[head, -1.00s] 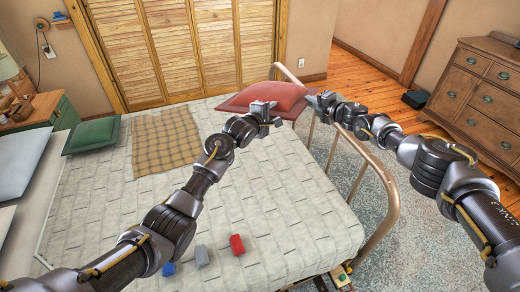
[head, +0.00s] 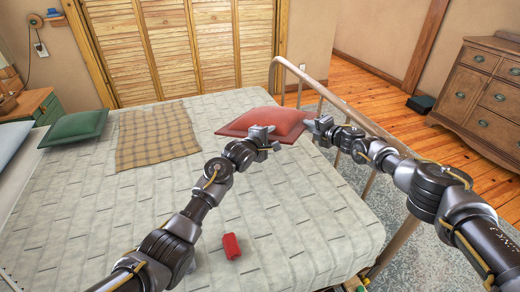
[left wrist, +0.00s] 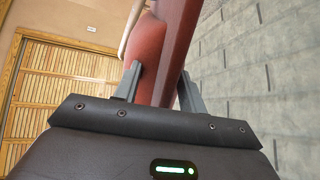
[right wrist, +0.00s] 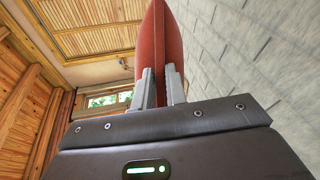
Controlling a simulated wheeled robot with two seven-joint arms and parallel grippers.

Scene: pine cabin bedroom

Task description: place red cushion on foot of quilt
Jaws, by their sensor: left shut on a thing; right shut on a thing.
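The red cushion (head: 262,122) is held between my two grippers at the far end of the bed's foot, by the metal foot rail. My left gripper (head: 268,138) is shut on its near edge. My right gripper (head: 314,127) is shut on its right side. The cushion also shows between the fingers in the left wrist view (left wrist: 172,45) and the right wrist view (right wrist: 158,45). It lies about flat and low over the pale quilt (head: 290,205); I cannot tell whether it touches it.
A plaid blanket (head: 155,138) and a green cushion (head: 75,128) lie farther left on the bed. The metal foot rail (head: 345,108) runs along the right. The quilt's middle is clear.

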